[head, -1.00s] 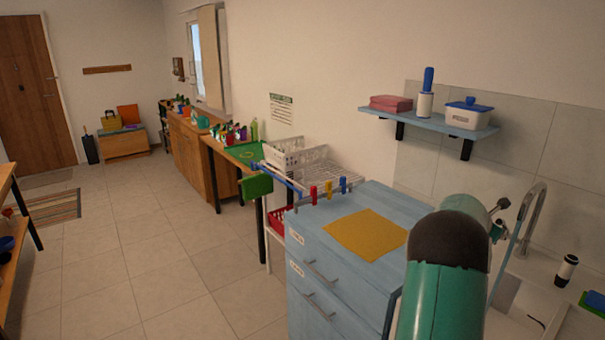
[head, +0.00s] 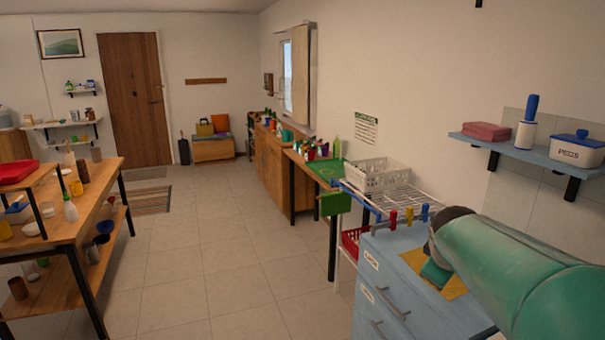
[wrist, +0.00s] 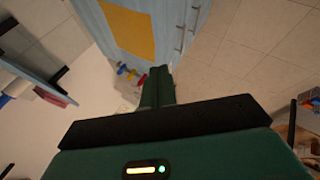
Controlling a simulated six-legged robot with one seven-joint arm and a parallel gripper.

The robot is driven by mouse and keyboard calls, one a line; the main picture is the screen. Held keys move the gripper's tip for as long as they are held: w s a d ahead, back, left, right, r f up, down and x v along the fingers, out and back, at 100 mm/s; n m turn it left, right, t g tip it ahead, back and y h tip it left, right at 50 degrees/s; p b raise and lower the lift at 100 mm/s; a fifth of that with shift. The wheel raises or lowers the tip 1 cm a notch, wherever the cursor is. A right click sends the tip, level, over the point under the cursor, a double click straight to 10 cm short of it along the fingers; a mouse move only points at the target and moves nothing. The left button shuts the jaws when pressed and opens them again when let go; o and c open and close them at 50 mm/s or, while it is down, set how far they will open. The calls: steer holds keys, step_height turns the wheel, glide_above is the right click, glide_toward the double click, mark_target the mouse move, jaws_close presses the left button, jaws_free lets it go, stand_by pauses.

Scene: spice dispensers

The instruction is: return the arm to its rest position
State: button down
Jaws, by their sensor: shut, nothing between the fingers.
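My green arm reaches in from the right edge of the head view, in front of the blue cabinet (head: 380,272) and partly over its yellow mat (head: 450,284). In the wrist view my gripper (wrist: 158,72) shows two green fingers close together, shut and empty. Beyond them lie the blue cabinet (wrist: 165,15) and the yellow mat (wrist: 128,30). The fingers appear apart from both.
A wooden shelf table (head: 100,190) with several bottles and cups stands at left. A blue wall shelf (head: 520,150) is at upper right. The tiled floor (head: 220,240) in the middle is clear.

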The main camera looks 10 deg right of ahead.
steer(key=s+a+f+m+y, duration=0.2)
steer(key=s+a, duration=0.5)
steer(key=a, duration=0.5)
steer(key=s+a+f+m+y, duration=0.2)
steer(key=s+a, duration=0.6)
steer(key=a, duration=0.4)
steer(key=shift+s+a+f+m+y, duration=0.15)
steer(key=shift+s+a+m+y, duration=0.1)
steer(key=shift+m+y, duration=0.3)
steer(key=shift+w, duration=0.1)
